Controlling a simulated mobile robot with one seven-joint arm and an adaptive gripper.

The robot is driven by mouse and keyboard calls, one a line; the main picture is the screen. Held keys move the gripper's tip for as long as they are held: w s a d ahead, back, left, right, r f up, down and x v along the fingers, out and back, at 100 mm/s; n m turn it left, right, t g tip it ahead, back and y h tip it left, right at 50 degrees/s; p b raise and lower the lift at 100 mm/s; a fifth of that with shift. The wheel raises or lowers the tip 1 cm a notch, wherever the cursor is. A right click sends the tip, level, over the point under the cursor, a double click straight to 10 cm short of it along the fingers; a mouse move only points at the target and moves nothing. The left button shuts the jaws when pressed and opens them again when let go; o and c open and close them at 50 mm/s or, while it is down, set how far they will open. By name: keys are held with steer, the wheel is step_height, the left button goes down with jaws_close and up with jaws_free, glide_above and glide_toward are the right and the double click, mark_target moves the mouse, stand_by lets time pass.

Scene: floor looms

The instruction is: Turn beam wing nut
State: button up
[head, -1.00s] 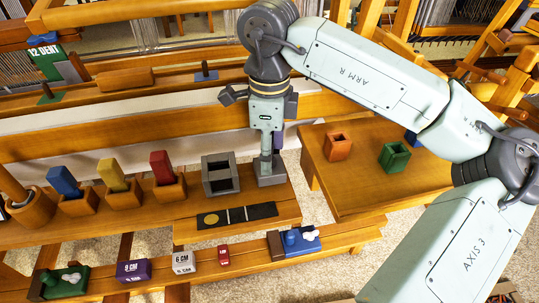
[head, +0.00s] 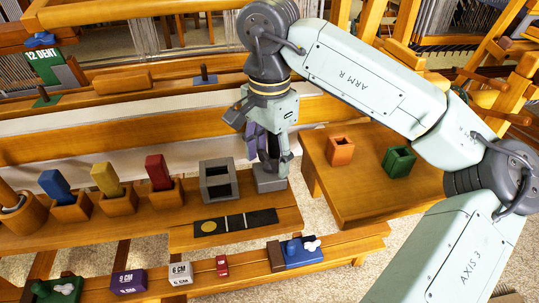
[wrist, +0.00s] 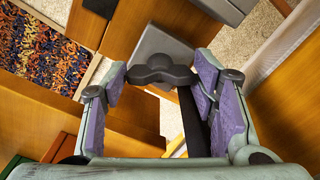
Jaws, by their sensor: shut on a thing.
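The dark grey wing nut (wrist: 160,70) has rounded lobes and sits over a grey block (wrist: 157,45) in the wrist view. My gripper (wrist: 163,78) is shut on the wing nut, with a fingertip at each side of it. In the head view my gripper (head: 272,165) points down onto the grey block (head: 271,184) at the right end of the wooden ledge. There the fingers hide the wing nut.
A grey open box (head: 219,181) stands just left of the block. A dark strip with a yellow disc (head: 236,222) lies in front. Red (head: 158,173), yellow (head: 107,180) and blue (head: 55,186) pieces stand in wooden holders. A bench (head: 370,185) at right carries orange and green cups.

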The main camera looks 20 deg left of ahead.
mark_target(269, 159)
steer(key=shift+n, duration=0.9)
steer(key=o, duration=1.2)
steer(key=shift+c, duration=0.2)
step_height(269, 159, up, 12)
steer(key=shift+s, duration=0.1)
